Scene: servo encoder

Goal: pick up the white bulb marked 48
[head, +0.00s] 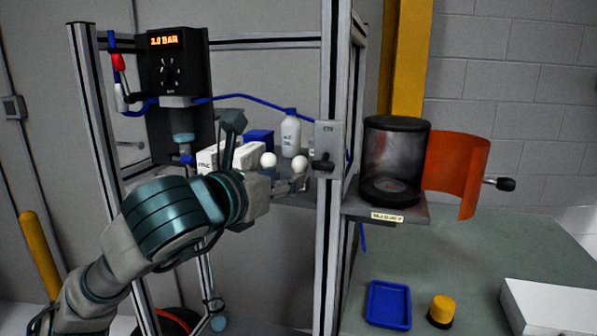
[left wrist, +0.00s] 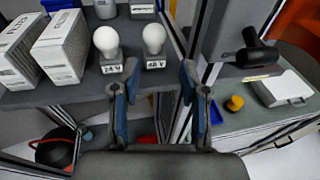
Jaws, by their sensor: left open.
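The white bulb marked 48 (left wrist: 154,38) stands upright on a grey base reading "48 V" on the shelf, seen in the left wrist view. In the head view it appears as the right one of two white bulbs (head: 299,162). The other white bulb (left wrist: 106,40) stands to its left on a similar labelled base. My left gripper (left wrist: 153,88) is open and empty, its fingers apart just in front of the shelf edge, short of the 48 bulb. In the head view the left gripper (head: 291,186) is just below the bulbs. My right gripper is in neither view.
White boxes (left wrist: 60,47) stand left of the bulbs, and a white bottle (head: 291,135) is behind them. A metal frame post (head: 330,230) with a grey switch box (head: 327,140) rises close to the right. A blue tray (head: 389,305) and yellow knob (head: 441,310) lie on the bench.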

